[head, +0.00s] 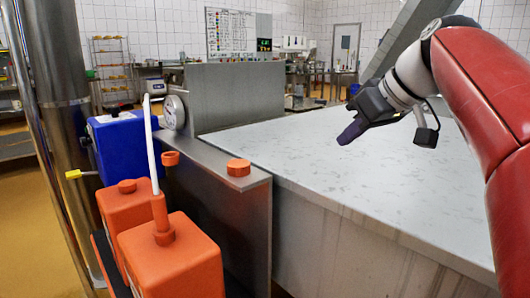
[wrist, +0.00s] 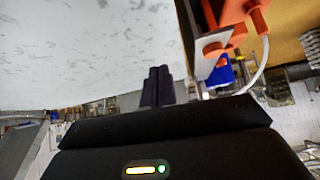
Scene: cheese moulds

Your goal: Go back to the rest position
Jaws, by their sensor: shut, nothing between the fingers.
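My gripper (head: 346,137) is in the head view, above the pale grey table top (head: 400,165), at the end of my red and white arm on the right. Its dark fingers point left and slightly down, and they are shut with nothing held. The fingers also show in the wrist view (wrist: 157,86), closed together against the table top. The gripper touches nothing that I can see.
Left of the table stand two orange canisters (head: 170,262) and a blue container (head: 122,148), with a white tube (head: 150,145) rising from one canister. An orange cap (head: 238,168) sits on a metal ledge. A metal panel (head: 236,92) rises behind. The table top is clear.

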